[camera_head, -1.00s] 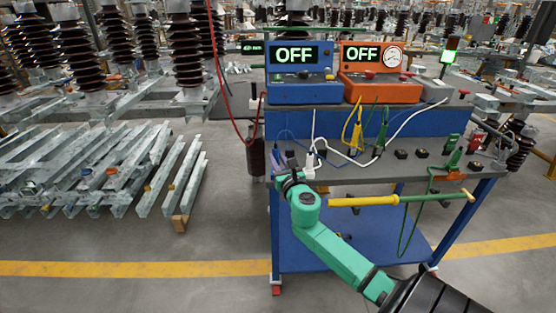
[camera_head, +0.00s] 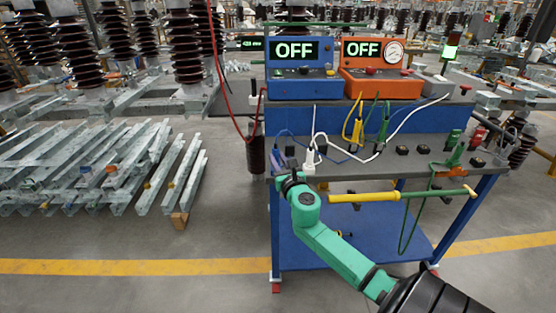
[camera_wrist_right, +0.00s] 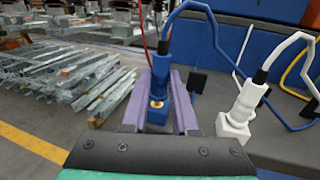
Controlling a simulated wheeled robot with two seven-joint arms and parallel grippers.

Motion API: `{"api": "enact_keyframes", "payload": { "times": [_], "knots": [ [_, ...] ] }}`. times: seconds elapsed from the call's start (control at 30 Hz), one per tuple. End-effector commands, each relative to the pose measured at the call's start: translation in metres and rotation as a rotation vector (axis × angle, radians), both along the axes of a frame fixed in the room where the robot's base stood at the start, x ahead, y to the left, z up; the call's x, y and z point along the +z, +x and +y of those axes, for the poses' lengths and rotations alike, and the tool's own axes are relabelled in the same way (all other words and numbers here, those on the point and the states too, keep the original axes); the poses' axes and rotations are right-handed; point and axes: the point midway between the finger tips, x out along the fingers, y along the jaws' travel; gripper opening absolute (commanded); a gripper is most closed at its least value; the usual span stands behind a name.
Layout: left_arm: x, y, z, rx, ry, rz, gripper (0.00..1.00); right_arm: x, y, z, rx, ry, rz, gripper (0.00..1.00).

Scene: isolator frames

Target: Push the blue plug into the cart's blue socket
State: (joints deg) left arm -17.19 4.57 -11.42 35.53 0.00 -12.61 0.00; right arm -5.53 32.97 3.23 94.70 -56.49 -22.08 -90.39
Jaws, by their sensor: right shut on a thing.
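My right gripper (camera_head: 284,163) is at the left front edge of the cart's grey top (camera_head: 345,172). In the right wrist view its two purple fingers (camera_wrist_right: 160,105) are shut on the blue plug (camera_wrist_right: 158,80), one on each side. The plug has a gold tip, and a blue cable (camera_wrist_right: 187,8) rises from its other end. In the head view the plug is mostly hidden by the gripper and too small to make out. I cannot make out the blue socket in either view. My left gripper is not in view.
A white plug (camera_wrist_right: 243,108) stands close to the right of the gripper. Yellow (camera_head: 356,130) and green (camera_head: 383,128) plugs stand farther right, with loose cables among them. Two boxes reading OFF, one blue (camera_head: 300,90) and one orange (camera_head: 378,91), stand behind on the cart.

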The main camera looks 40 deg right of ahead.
Motion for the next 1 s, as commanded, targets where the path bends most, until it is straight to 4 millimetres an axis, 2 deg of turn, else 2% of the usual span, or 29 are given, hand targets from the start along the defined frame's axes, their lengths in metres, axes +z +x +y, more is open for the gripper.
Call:
{"api": "enact_keyframes", "payload": {
  "times": [0.43,0.47,0.53,0.87,1.0],
  "knots": [
    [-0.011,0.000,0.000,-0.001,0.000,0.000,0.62,-0.012,0.000,0.000,0.000,-0.001,0.000,0.00],
    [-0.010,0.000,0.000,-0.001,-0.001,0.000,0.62,-0.011,0.000,0.000,0.000,-0.001,0.000,0.34],
    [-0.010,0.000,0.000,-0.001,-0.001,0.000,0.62,-0.011,0.000,0.000,0.000,-0.001,0.000,0.61],
    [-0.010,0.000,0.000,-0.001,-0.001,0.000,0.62,-0.011,-0.001,0.001,0.000,0.000,0.001,0.62],
    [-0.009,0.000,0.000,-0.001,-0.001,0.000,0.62,-0.012,-0.013,0.006,0.002,-0.001,0.004,0.62]
  ]
}}
